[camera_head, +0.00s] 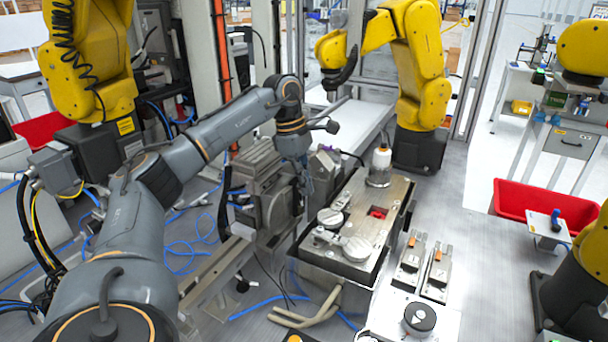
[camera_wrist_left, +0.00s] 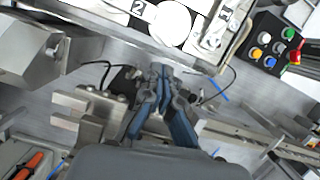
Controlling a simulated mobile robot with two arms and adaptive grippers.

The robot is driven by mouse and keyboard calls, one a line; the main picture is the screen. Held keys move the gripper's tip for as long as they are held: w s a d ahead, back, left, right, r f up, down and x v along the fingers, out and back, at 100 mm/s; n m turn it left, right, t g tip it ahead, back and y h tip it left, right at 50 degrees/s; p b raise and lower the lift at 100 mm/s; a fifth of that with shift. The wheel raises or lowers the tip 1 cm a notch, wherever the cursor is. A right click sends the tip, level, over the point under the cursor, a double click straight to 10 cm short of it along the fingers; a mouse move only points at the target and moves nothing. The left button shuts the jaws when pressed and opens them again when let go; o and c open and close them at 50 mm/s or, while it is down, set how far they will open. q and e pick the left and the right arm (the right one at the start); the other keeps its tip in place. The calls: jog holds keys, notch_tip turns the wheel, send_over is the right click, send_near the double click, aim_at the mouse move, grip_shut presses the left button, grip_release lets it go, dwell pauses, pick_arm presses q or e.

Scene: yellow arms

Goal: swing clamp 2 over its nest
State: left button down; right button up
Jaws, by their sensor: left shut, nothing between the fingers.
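In the head view, the metal fixture (camera_head: 395,190) has two clamps with round pale discs: one (camera_head: 330,217) at its left edge, the other (camera_head: 357,248) nearer its front. I cannot read their numbers there. In the left wrist view, the label 2 (camera_wrist_left: 137,7) sits at the top beside a round white disc (camera_wrist_left: 170,23), with the label 1 (camera_wrist_left: 225,13) to its right. My left gripper (camera_head: 309,190) is beside the fixture's left side, partly hidden. In the wrist view its fingers (camera_wrist_left: 163,75) are together and empty, apart from the disc. My right gripper does not show.
A grey machine block (camera_head: 270,190) stands close to the left of my gripper. A button box (camera_wrist_left: 272,48) shows in the wrist view. Blue cables (camera_head: 185,250) lie on the floor.

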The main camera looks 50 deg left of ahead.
aim_at(337, 210)
pick_arm(q)
jog(key=x, duration=0.5)
jog(key=shift+f+p, duration=0.15)
jog(key=shift+p, duration=0.2)
jog(key=shift+d, duration=0.1)
jog(key=shift+d, duration=0.1)
